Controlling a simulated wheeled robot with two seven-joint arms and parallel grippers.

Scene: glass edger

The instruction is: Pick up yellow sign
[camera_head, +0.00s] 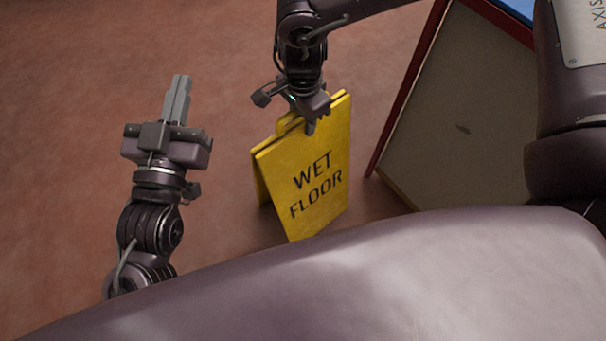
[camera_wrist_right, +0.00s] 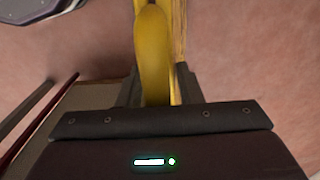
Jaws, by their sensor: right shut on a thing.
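The yellow sign (camera_head: 318,185) is a folded panel board with "WET FLOOR" in black letters. It stands upright, slightly spread, in the middle of the head view. My right gripper (camera_head: 312,122) comes from above and is shut on the sign's top edge. In the right wrist view the sign's yellow top (camera_wrist_right: 153,55) sits between the two dark fingers of my right gripper (camera_wrist_right: 160,85). My left gripper (camera_head: 179,98) is to the left of the sign, apart from it and empty, its fingers together and pointing up the picture. The sign's lower front edge is partly hidden by my body.
A large board with a red edge and a grey-beige face (camera_head: 460,110) stands close to the right of the sign. The reddish-brown floor (camera_head: 90,90) is clear on the left and behind the sign.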

